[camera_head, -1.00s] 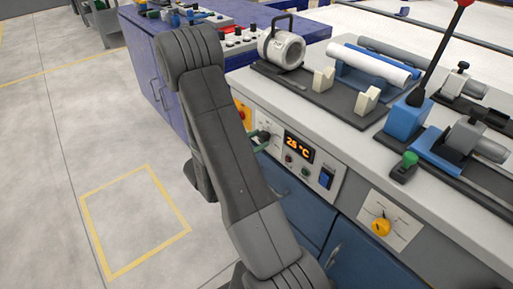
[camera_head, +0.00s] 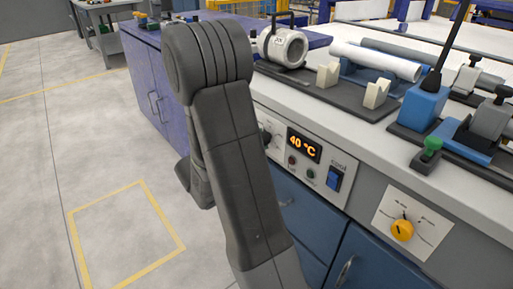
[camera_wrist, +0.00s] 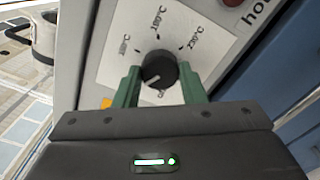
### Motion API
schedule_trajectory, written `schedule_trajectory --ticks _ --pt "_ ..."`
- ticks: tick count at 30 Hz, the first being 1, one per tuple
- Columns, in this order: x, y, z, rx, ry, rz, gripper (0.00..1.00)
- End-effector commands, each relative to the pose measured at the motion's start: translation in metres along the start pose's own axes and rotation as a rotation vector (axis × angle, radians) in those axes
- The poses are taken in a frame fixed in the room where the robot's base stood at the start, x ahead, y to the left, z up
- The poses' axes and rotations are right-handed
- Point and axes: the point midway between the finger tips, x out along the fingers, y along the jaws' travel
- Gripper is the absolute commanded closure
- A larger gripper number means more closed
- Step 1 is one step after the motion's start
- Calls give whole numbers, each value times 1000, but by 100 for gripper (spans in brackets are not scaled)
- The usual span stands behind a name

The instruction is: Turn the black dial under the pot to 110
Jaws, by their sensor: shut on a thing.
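The black dial (camera_wrist: 159,70) sits on a white scale plate in the wrist view, with temperature labels around it that are hard to read. My gripper (camera_wrist: 158,84) has its green fingers shut on the dial's two sides. A pale line on the dial's face points to the lower left of that view. In the head view the display (camera_head: 303,145) reads 40 °C, right of the dial, which is mostly hidden by my arm. The white pot (camera_head: 283,48) with a dark handle stands on the counter above.
A blue switch (camera_head: 334,178) and small round buttons sit right of the dial. A yellow knob (camera_head: 402,230) is farther right on the same front. Pale pipe holders (camera_head: 376,94) and pipes lie on the counter. Floor at left is clear.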

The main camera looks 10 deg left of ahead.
Motion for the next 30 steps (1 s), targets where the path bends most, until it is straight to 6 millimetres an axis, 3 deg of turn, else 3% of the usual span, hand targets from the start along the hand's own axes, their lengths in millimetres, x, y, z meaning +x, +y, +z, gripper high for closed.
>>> schedule_trajectory --ticks 16,17,19,30 --pt "0 0 0 21 1 -2 86" --pt "0 0 0 21 1 -2 57" --pt "0 0 0 21 1 -1 43" --pt "-3 0 0 21 1 -1 41"
